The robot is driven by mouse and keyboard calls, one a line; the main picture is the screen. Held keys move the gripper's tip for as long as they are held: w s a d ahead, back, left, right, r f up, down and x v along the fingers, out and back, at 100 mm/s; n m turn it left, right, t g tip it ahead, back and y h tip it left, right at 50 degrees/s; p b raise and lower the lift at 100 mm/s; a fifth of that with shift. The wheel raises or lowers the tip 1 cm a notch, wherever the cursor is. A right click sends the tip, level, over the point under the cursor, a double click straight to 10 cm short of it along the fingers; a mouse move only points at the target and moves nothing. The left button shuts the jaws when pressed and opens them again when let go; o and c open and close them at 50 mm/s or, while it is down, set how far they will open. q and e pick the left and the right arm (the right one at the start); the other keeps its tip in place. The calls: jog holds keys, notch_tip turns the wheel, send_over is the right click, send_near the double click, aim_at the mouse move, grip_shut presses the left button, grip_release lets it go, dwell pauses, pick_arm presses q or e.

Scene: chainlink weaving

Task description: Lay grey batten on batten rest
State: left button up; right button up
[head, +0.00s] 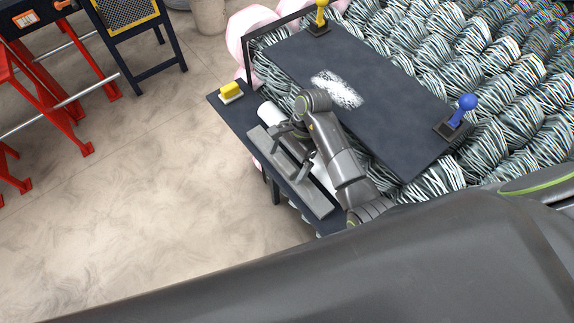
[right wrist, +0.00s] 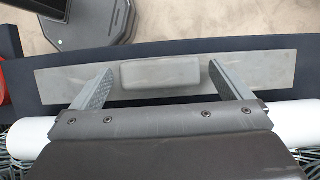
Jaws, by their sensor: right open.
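The grey batten (head: 317,203) lies flat along a narrow dark ledge (head: 229,111) at the near side of the dark table. In the right wrist view the batten (right wrist: 60,86) is a long grey strip with a raised grey block (right wrist: 160,72) at its middle. My right gripper (head: 294,151) is over the batten. In the right wrist view its open fingers (right wrist: 160,78) stand on either side of the block, with gaps between. My left gripper is out of view. I cannot tell which part is the batten rest.
A white roll (head: 268,113) lies beside the batten, partly under my right arm. A yellow block (head: 231,90) sits at the ledge's end. The dark tabletop (head: 390,115) carries a white patch, a yellow-knobbed post (head: 320,17) and a blue-knobbed post (head: 462,112). Wire coils stand behind.

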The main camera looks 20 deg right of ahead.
jog(key=shift+f, duration=0.15)
jog(key=c, duration=1.2)
jog(key=shift+o, duration=0.2)
